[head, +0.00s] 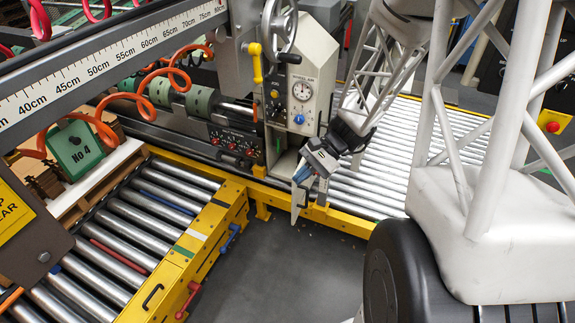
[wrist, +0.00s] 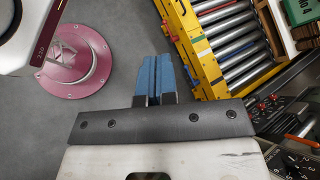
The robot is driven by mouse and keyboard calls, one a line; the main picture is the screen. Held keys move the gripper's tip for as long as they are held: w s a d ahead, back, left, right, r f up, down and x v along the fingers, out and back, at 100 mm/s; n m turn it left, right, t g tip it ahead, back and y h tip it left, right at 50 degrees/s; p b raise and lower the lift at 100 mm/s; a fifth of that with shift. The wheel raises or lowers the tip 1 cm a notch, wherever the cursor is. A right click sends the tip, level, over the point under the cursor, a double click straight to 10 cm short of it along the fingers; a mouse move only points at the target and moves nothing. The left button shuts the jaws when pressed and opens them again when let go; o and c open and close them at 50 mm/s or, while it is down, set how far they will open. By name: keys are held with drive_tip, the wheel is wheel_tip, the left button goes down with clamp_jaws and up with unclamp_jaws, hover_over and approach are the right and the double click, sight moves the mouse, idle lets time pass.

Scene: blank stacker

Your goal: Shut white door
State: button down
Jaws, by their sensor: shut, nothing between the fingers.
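The white door (head: 297,208) is a small, pale panel at the foot of the white gauge cabinet (head: 311,75) in the head view. It stands swung open, edge-on toward the camera, with a dark opening beside it. My gripper (head: 301,174) is at the door's upper part, its blue fingers overlapping the panel in the picture. I cannot tell whether they touch it. In the wrist view my gripper (wrist: 152,60) shows its two blue fingers side by side, shut and empty. I cannot make out the door in the wrist view.
Yellow-framed roller conveyors (head: 185,240) lie at the left and behind my gripper (head: 380,150). Grey floor (head: 290,265) is clear in front of the cabinet. A yellow handle (head: 256,62) and a handwheel (head: 280,25) stick out above. A pink round base (wrist: 75,60) stands on the floor.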

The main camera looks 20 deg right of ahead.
drive_tip(key=w+d+f+m+t+y, duration=0.55)
drive_tip(key=d+f+m, duration=0.3)
drive_tip(key=f, duration=0.35)
drive_tip(key=m+t+h, duration=0.3)
drive_tip(key=m+t, duration=0.4)
drive_tip(key=t, duration=0.1)
approach(295, 186)
drive_tip(key=v, duration=0.7)
drive_tip(key=shift+w+f, duration=0.1)
drive_tip(key=shift+w, duration=0.2)
drive_tip(key=shift+a+y, duration=0.15)
drive_tip(key=shift+y, duration=0.1)
drive_tip(key=shift+x, duration=6.95)
drive_tip(key=shift+w, duration=0.15)
